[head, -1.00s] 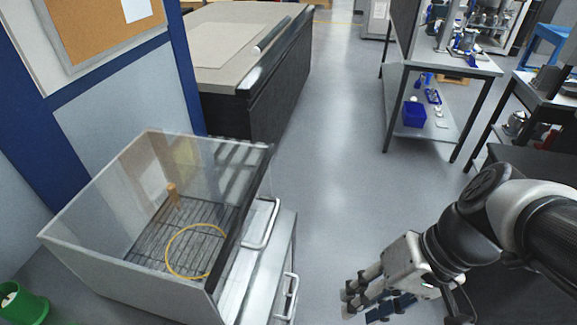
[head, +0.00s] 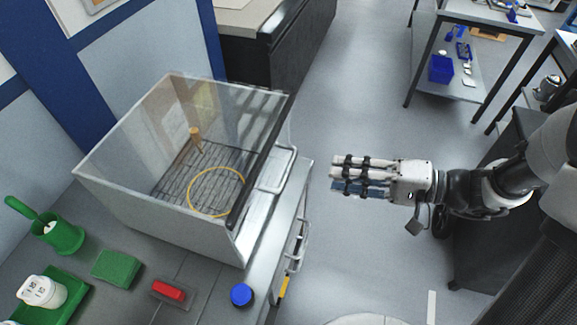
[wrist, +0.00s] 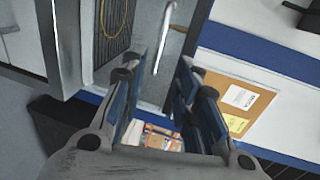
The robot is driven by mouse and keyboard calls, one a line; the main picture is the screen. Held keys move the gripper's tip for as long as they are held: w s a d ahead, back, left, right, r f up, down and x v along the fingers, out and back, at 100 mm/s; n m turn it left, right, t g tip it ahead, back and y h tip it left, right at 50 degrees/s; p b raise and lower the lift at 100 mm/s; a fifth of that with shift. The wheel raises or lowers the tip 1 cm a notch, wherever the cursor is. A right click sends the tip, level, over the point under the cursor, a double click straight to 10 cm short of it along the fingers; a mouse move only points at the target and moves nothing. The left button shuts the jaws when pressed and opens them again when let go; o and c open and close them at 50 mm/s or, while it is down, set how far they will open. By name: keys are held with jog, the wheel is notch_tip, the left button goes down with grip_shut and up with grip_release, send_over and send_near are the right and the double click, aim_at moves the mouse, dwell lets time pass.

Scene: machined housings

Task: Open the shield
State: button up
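The shield (head: 225,110) is a clear panel with a dark edge strip on a light grey box in the head view. It looks closed. A bent metal handle (head: 288,172) sticks out from its right side. The handle also shows in the wrist view (wrist: 164,40), beyond my fingers and between their lines. Inside the box a yellow ring (head: 190,198) lies on a dark wire rack, near a small orange-brown post (head: 195,138). My gripper (head: 334,177) is to the right of the handle, apart from it, pointing left. In the wrist view (wrist: 155,78) its fingers are spread and empty.
A lower handle (head: 297,247) juts out under the counter.

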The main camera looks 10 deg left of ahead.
aim_at(288, 167)
jog(key=b+x, duration=0.2)
jog(key=x, duration=1)
jog(key=shift+s+a+f, duration=0.1)
jog(key=shift+a, duration=0.1)
jog(key=shift+c, duration=0.6)
grip_shut()
